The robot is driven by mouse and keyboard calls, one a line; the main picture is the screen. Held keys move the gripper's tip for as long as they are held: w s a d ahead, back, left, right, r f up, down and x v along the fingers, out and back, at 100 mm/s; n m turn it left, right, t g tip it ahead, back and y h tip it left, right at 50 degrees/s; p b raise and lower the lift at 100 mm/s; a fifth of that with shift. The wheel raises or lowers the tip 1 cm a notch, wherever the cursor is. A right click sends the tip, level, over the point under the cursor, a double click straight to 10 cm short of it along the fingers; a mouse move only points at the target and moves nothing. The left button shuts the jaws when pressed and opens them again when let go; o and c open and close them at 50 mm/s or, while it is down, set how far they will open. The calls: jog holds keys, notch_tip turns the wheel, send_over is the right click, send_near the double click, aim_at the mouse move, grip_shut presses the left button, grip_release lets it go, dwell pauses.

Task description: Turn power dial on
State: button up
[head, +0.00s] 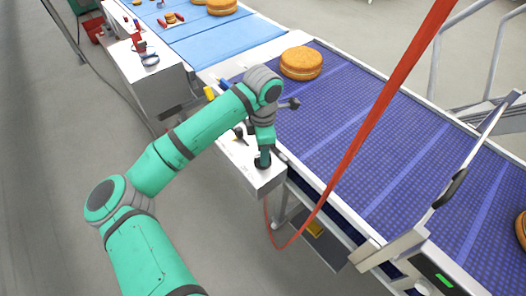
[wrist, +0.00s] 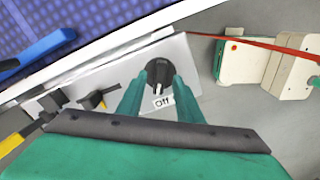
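The power dial (wrist: 159,74) is a round black knob with a white pointer mark, set on a light grey panel (wrist: 195,80). A white label reading "Off" (wrist: 163,102) sits just below it, and the pointer is turned toward that label. My gripper (wrist: 155,88) is at the dial, with one green finger on each side of it in the wrist view. I cannot tell whether the fingers touch the knob. In the head view my gripper (head: 263,160) reaches down to the box end and hides most of the dial.
A blue conveyor belt (head: 370,130) with a round cake (head: 301,63) runs beside the control box (head: 255,175). A red cable (head: 375,110) hangs close to the right of my arm. Other black knobs (wrist: 92,100) and a blue handle (wrist: 40,48) lie left of the dial.

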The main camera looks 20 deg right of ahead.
jog(key=shift+f, duration=0.25)
grip_shut()
jog(key=shift+n, duration=0.3)
jog(key=n, duration=0.5)
jog(key=shift+n, duration=0.3)
jog(key=n, duration=0.5)
jog(key=shift+w+n, duration=0.1)
jog(key=shift+n, duration=0.2)
jog(key=shift+r, duration=0.1)
